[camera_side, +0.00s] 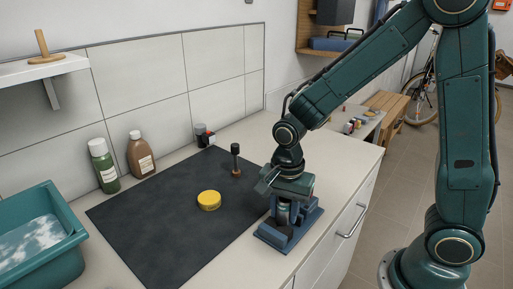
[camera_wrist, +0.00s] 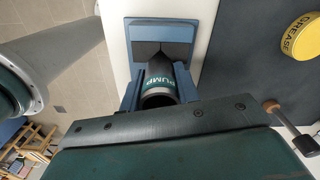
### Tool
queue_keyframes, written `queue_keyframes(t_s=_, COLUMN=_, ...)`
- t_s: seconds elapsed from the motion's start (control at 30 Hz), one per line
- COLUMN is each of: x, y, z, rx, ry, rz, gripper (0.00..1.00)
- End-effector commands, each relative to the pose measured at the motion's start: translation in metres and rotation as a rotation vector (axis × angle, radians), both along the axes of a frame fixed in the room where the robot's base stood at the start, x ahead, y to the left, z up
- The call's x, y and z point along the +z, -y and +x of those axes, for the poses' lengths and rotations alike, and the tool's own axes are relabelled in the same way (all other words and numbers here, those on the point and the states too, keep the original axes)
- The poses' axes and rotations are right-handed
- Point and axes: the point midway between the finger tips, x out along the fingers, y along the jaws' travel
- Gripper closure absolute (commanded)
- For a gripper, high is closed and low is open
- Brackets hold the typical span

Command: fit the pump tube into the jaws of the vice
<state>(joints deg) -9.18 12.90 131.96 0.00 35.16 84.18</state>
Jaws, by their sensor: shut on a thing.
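The blue vice (camera_side: 288,236) stands at the front right edge of the black mat, and it shows in the wrist view (camera_wrist: 160,28) with dark V-notched jaws. My gripper (camera_side: 284,196) is directly above the vice, shut on the tube. In the wrist view the tube lies between the vice's blue sides, close to the notched jaw. I cannot tell whether it is seated. The gripper's dark body hides the near part of the vice and the fingertips.
A yellow grease tin (camera_side: 209,201) lies on the black mat (camera_side: 165,225). A small black-topped tool (camera_side: 236,160) stands behind it. Green (camera_side: 103,166) and brown (camera_side: 140,155) bottles stand by the wall. A teal tub (camera_side: 40,240) is at left. The mat's middle is mostly clear.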

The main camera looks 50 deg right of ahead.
Motion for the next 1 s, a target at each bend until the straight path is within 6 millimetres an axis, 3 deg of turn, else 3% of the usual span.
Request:
queue_keyframes(t_s=0.2, x=-0.0039, y=-0.0001, z=0.0001, rx=0.000, ry=0.000, rz=0.000, gripper=0.93)
queue_keyframes(t_s=0.23, x=-0.0038, y=-0.0001, z=0.0002, rx=0.000, ry=0.001, rz=0.000, gripper=0.65)
queue_keyframes(t_s=0.33, x=-0.0038, y=-0.0002, z=0.0004, rx=0.000, ry=0.002, rz=0.001, gripper=0.45)
queue_keyframes(t_s=0.37, x=-0.0038, y=-0.0003, z=0.0006, rx=0.000, ry=0.003, rz=0.001, gripper=0.43)
queue_keyframes(t_s=1.0, x=0.0060, y=-0.0008, z=0.0028, rx=0.001, ry=0.007, rz=0.002, gripper=0.43)
